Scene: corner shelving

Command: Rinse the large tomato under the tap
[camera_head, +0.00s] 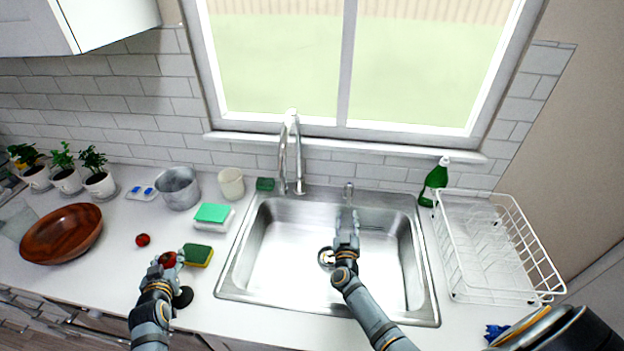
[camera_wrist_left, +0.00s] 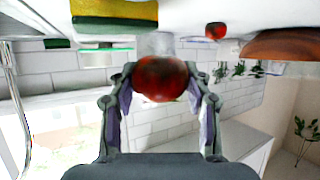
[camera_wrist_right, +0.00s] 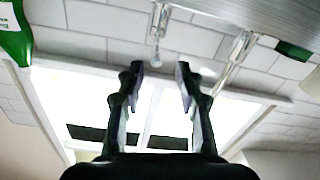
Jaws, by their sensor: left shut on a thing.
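The large tomato (camera_head: 168,259) is red and held between the fingers of my left gripper (camera_head: 163,270), over the counter left of the sink. In the left wrist view the tomato (camera_wrist_left: 161,78) sits between both fingertips. A smaller red tomato (camera_head: 143,240) lies on the counter by the wooden bowl. The chrome tap (camera_head: 290,150) stands behind the sink (camera_head: 285,235), its spout over the basin; I see no water running. My right gripper (camera_head: 346,232) is over the basin, and in the right wrist view its fingers (camera_wrist_right: 160,75) are apart with nothing between them.
A yellow-green sponge (camera_head: 197,256) lies beside the left gripper. A wooden bowl (camera_head: 62,232), potted plants (camera_head: 95,170), a metal pot (camera_head: 178,187) and a cup (camera_head: 231,183) stand at left. A white dish rack (camera_head: 490,240) and green bottle (camera_head: 434,182) are right of the sink.

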